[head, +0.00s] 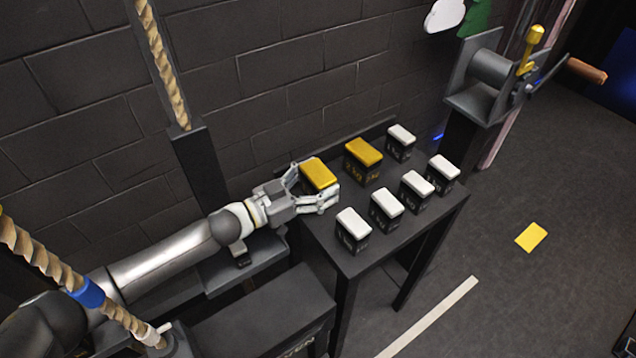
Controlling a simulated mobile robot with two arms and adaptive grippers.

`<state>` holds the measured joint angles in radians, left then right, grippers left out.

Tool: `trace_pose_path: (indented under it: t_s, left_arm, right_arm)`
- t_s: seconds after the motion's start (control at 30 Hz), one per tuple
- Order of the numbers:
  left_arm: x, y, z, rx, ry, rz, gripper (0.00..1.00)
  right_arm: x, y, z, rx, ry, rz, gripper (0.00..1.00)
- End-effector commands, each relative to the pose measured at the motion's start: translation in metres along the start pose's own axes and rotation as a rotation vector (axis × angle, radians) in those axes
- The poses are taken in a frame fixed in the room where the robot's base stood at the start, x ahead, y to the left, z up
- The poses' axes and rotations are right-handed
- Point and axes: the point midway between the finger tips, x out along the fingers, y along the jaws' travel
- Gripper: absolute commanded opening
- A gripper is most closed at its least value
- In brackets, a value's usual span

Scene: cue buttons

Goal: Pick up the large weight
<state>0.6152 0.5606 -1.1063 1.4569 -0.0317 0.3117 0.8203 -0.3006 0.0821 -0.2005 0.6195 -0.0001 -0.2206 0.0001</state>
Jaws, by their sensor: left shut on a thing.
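Two larger weights with yellow tops and several smaller ones with white tops are on a dark table (381,244). My left gripper (318,186) reaches in from the left and is shut on the left yellow-topped weight (319,175), with fingers on its near and far sides. I cannot tell whether that weight touches the table. The other yellow-topped weight (363,153) stands just to its right. My right gripper is not in view.
White-topped weights stand close by, one in front (353,222) and one behind (400,134). A rope (162,62) hangs at the left by a dark post. A winch with a crank (497,72) stands at the back right. A brick wall is behind the table.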

Motion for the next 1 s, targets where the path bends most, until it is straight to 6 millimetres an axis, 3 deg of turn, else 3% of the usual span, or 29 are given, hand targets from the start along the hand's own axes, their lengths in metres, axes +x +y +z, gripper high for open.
trace_pose_path:
  t_s: [0.37, 1.0]
  left_arm:
    - [0.002, -0.001, -0.051, 0.008, 0.018, 0.006, 0.0]
    - [0.001, 0.0, -0.206, 0.012, 0.014, 0.005, 0.0]
  right_arm:
    - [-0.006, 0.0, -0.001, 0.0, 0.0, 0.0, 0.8]
    - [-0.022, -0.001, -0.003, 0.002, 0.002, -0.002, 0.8]
